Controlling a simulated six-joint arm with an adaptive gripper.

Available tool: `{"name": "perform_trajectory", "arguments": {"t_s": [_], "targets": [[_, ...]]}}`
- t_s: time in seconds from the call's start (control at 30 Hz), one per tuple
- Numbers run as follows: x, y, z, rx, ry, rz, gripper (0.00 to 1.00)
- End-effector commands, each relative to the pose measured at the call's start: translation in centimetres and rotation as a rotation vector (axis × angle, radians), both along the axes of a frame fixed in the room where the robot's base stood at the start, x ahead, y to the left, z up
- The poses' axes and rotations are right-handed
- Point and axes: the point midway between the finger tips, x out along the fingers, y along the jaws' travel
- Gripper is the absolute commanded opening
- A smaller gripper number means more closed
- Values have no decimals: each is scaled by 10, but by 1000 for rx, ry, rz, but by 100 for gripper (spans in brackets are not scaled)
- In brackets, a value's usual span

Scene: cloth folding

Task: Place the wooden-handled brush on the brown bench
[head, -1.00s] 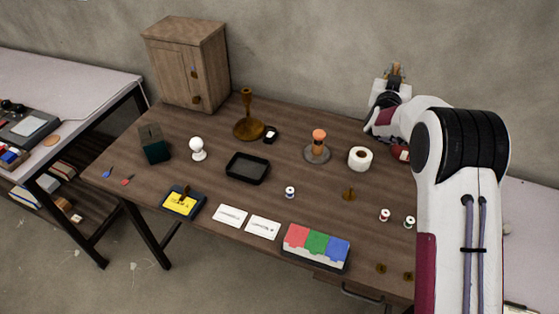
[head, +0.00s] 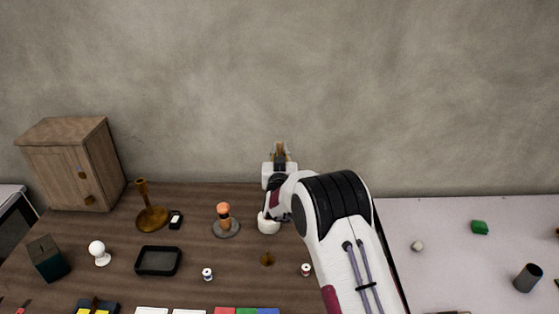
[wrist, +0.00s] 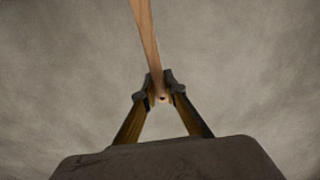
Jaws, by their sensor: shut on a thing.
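My gripper (wrist: 159,88) is shut on the wooden handle of the brush (wrist: 147,40). The handle runs up and out of the top of the wrist view; the bristles are not visible there. In the head view, my gripper (head: 280,158) is raised at the back of the brown bench (head: 190,208), against the grey wall. A small brown part of the held brush (head: 281,147) seems to show at its tip. The brown bench has a wood-grain top and is partly covered by my arm.
A white roll (head: 268,225) stands below my gripper, beside an orange-topped stand (head: 224,216). A brass candlestick (head: 150,212), black tray (head: 158,261) and wooden cabinet (head: 80,165) are further left. A pale table (head: 455,265) with small items adjoins at right.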

Motion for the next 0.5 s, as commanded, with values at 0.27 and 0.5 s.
{"name": "perform_trajectory", "arguments": {"t_s": [0.27,0.5], "targets": [[0,0,-1,0,-1,0,0],[0,0,-21,0,0,0,0]]}}
